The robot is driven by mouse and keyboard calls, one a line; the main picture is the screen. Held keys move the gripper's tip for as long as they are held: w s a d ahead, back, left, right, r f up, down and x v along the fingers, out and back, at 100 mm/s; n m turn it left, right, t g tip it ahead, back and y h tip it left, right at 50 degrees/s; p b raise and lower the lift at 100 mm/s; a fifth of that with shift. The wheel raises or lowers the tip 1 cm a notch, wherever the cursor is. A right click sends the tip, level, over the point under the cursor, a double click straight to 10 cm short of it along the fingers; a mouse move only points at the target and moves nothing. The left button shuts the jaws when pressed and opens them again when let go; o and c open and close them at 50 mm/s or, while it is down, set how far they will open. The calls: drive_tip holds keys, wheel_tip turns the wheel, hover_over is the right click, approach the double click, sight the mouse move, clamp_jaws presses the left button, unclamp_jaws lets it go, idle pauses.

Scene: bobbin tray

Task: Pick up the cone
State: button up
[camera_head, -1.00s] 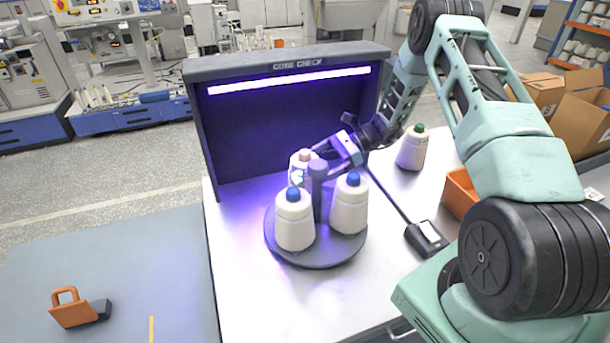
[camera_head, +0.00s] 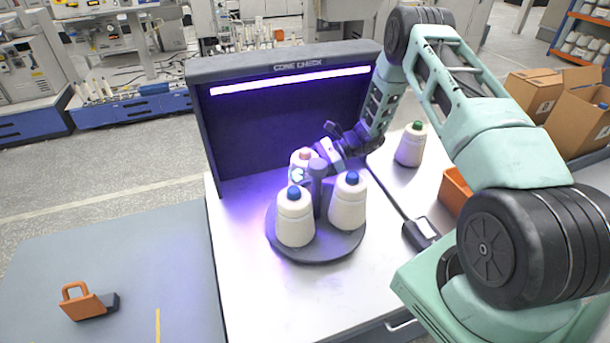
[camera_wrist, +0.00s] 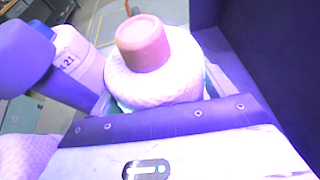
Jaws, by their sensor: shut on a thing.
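The cone with the pinkish-orange top (camera_head: 304,155) stands at the back of the round dark tray (camera_head: 318,255), under the lit booth, partly hidden by the tray's centre post (camera_head: 317,188). My gripper (camera_head: 300,174) reaches in from the right and is shut on this cone. In the wrist view the cone (camera_wrist: 160,75) is large and central, its pinkish tip toward the camera, with the gripper's edge across its near side. Two white cones with blue tops, a left one (camera_head: 295,220) and a right one (camera_head: 348,205), stand at the front of the tray.
A cone with a green top (camera_head: 410,146) stands on the white table (camera_head: 245,300) to the right. A small black device (camera_head: 421,233) and an orange bin (camera_head: 456,190) lie right of the tray.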

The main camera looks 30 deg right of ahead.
sight(309, 149)
drive_tip(key=shift+r, duration=0.1)
drive_tip(key=shift+r+b, duration=0.45)
drive_tip(key=shift+r, duration=0.3)
drive_tip(key=r+b, duration=0.2)
drive_tip(key=r, duration=0.1)
drive_tip(key=d+r, duration=0.1)
drive_tip(key=r, duration=0.1)
drive_tip(key=shift+s+b, duration=0.1)
drive_tip(key=shift+b, duration=0.3)
drive_tip(key=s+d+b, duration=0.4)
drive_tip(key=d+b, duration=0.2)
drive_tip(key=d, duration=1)
drive_tip(key=shift+s+d+r, duration=0.2)
wheel_tip(309, 149, up, 20)
drive_tip(key=p, duration=1.5)
drive_tip(key=shift+s, duration=0.1)
